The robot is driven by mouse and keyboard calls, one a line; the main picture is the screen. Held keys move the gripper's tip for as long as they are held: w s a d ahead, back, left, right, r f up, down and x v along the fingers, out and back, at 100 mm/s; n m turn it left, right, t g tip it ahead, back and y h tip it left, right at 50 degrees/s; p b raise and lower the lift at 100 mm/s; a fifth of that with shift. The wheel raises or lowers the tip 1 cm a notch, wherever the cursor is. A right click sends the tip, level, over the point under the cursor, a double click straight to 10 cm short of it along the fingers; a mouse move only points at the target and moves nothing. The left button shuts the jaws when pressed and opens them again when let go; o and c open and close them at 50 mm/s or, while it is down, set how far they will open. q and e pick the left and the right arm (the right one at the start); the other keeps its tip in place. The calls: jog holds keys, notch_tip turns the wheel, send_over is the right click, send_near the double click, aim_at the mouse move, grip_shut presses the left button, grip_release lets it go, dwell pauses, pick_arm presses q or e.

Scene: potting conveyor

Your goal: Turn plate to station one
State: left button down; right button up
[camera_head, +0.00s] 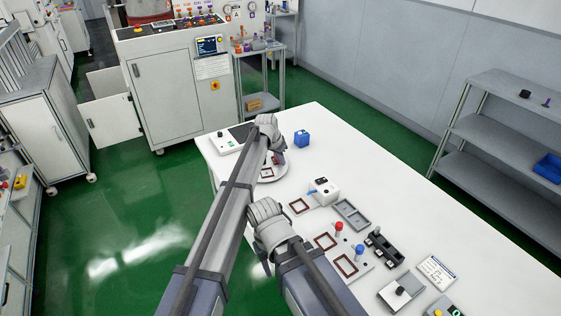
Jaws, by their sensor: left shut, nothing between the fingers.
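Brown square frames lie on the table, one (300,206) near the plate.
A blue block (302,139) stands beyond the plate. A white box (323,190), a grey tray (351,214), a red-topped knob (339,227), a blue-topped knob (360,250) and a black holder (384,248) stand right of my arms.

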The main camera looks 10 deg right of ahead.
pick_arm(q)
jog(key=shift+w+d, duration=0.2)
jog(key=shift+w, duration=0.35)
dwell(0.6)
jog(key=p+v, duration=0.7)
jog(key=v, duration=0.1)
jog(key=shift+a+f, duration=0.1)
jog(key=s+a+f+n+g+y, duration=0.15)
jog(key=s+a+n, duration=0.25)
jog(key=s+a, duration=1.2)
jog(key=s+a+n+g+y, duration=0.15)
jog(key=s+a+n, duration=0.35)
jog(key=s+a, duration=1.15)
jog(key=s+d+m, duration=0.2)
jog(key=s+d, duration=0.2)
jog(key=d, duration=0.3)
jog(key=s+d+m+y, duration=0.1)
jog(key=s+d+m, duration=0.1)
jog(key=s+d, duration=0.2)
jog(key=d, duration=0.3)
jog(key=shift+s+d, duration=0.3)
jog(key=shift+s, duration=0.1)
